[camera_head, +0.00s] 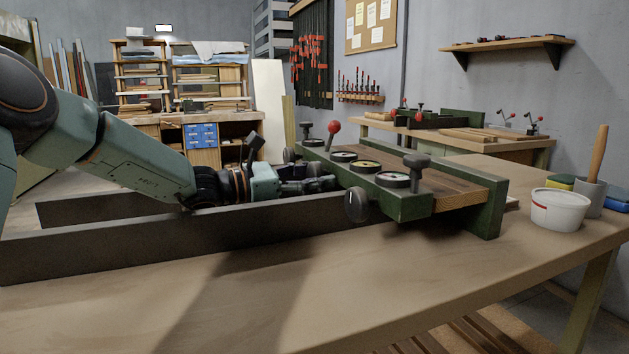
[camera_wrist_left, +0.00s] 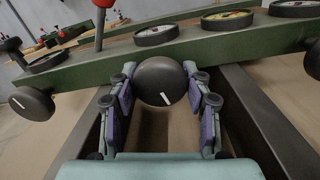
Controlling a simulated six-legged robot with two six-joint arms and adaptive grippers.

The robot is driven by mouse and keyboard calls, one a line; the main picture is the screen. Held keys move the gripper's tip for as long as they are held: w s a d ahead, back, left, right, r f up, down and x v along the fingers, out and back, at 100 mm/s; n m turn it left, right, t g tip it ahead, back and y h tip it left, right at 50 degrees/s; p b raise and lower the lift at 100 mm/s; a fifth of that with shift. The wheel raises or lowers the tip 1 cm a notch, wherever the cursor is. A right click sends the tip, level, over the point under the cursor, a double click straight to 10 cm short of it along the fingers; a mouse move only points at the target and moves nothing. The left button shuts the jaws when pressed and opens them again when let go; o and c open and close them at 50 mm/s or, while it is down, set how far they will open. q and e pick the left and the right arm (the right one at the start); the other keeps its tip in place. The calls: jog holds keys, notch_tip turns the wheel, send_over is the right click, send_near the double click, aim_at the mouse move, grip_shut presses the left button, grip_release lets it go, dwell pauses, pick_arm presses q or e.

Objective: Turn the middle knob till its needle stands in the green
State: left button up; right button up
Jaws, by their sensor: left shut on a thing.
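The green press beam (camera_head: 408,204) stands on the bench, with round dials along its top and dark knobs on its side. My left gripper (camera_head: 322,184) reaches the beam from the left. In the left wrist view its fingers stand on both sides of the middle knob (camera_wrist_left: 160,75) and are shut on it. The knob's white mark is tilted slightly. One dial (camera_head: 366,167) has a coloured face, also partly seen in the wrist view (camera_wrist_left: 227,20); its needle is too small to read. The near knob (camera_head: 357,204) and far knob (camera_head: 289,155) are free. My right gripper is not in view.
A red-knobbed lever (camera_head: 333,128) and a dark clamp handle (camera_head: 416,163) rise from the beam. Dark rails (camera_head: 150,238) run below my left arm. A white tub (camera_head: 559,210) stands at the right. The bench front (camera_head: 330,290) is clear.

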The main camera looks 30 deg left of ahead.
aim_at(310, 175)
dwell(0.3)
pick_arm(q)
jog(key=o, duration=1.2)
jog(key=shift+s, duration=0.1)
jog(key=v, duration=0.5)
jog(key=shift+s+a+r, duration=0.1)
jog(key=shift+s+a, duration=0.05)
jog(key=shift+a, duration=0.1)
jog(key=shift+v, duration=0.95)
